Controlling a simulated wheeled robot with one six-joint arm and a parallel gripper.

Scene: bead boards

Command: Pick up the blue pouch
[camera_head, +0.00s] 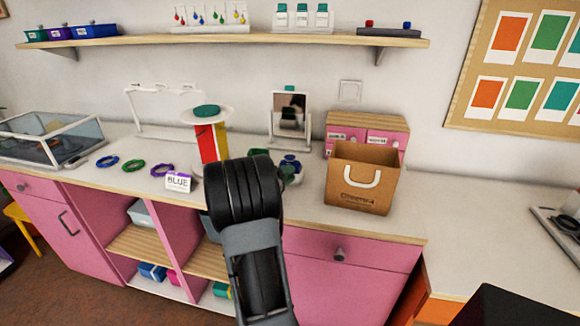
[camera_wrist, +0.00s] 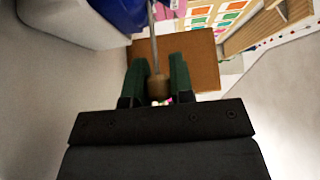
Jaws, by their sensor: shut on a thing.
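In the wrist view a blue rounded thing, which looks like the blue pouch (camera_wrist: 122,12), shows at the top edge, partly cut off. A thin grey cord runs from beside it down to a small tan toggle (camera_wrist: 158,88) between the fingers. My gripper (camera_wrist: 158,70) has its two dark green fingers closed in on this toggle and cord. The main blue body lies beyond the fingertips. In the head view my arm covers the gripper, and no pouch can be made out there. A card reading BLUE (camera_head: 178,182) stands on the counter.
A brown paper bag (camera_head: 362,185) stands right of my arm, before a pink drawer box (camera_head: 385,128). Left are bead rings (camera_head: 133,166), a red and yellow stand (camera_head: 206,142) and a glass case (camera_head: 50,137). A mirror (camera_head: 290,110) is behind. The right counter has free room.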

